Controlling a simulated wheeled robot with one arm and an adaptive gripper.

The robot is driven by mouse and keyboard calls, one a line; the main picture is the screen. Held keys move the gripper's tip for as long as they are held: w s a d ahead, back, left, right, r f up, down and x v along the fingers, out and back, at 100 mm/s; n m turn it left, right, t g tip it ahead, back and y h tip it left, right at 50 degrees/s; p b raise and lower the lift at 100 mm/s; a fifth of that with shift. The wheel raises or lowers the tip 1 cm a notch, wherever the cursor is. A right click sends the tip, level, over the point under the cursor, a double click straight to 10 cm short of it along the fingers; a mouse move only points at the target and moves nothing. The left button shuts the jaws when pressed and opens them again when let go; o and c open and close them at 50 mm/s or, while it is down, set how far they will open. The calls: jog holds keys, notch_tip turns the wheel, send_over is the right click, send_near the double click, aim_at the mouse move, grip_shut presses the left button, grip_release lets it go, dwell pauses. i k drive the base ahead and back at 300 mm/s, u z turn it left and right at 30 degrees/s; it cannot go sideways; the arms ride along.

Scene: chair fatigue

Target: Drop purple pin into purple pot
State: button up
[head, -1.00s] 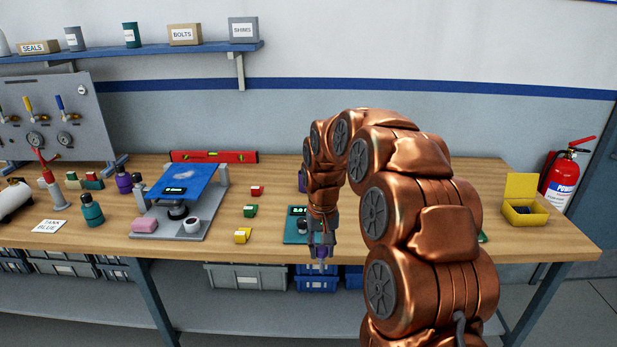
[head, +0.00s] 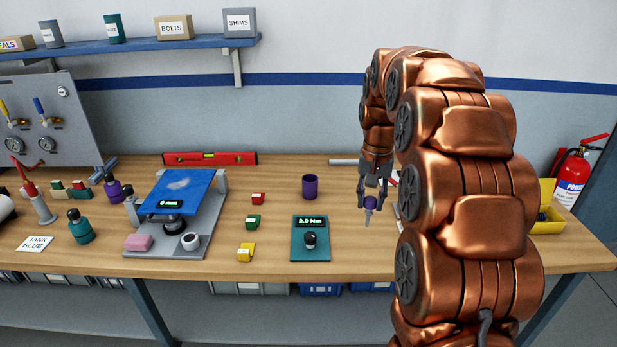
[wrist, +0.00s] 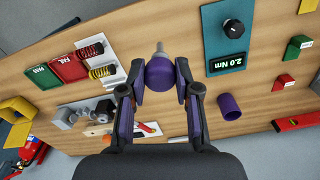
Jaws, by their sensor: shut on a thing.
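My gripper (head: 371,195) is shut on the purple pin (head: 369,203), which hangs tip down above the right part of the bench. In the wrist view, the fingers (wrist: 162,85) close on both sides of the pin's purple head (wrist: 160,73), and its thin grey tip sticks out beyond. The purple pot (head: 310,186) stands upright on the bench to the left of my gripper in the head view. The pot also shows in the wrist view (wrist: 229,104), to the right of the fingers. The pin and the pot are clearly apart.
A teal device (head: 310,249) with a knob and a 2.0 Nm display sits in front of the pot. Red, green and yellow blocks (head: 253,222) lie left of it. A red level (head: 210,159) lies at the back. The bench around the pot is clear.

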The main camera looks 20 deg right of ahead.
aim_at(314, 187)
jog(key=u, duration=0.05)
jog(key=i, duration=1.1)
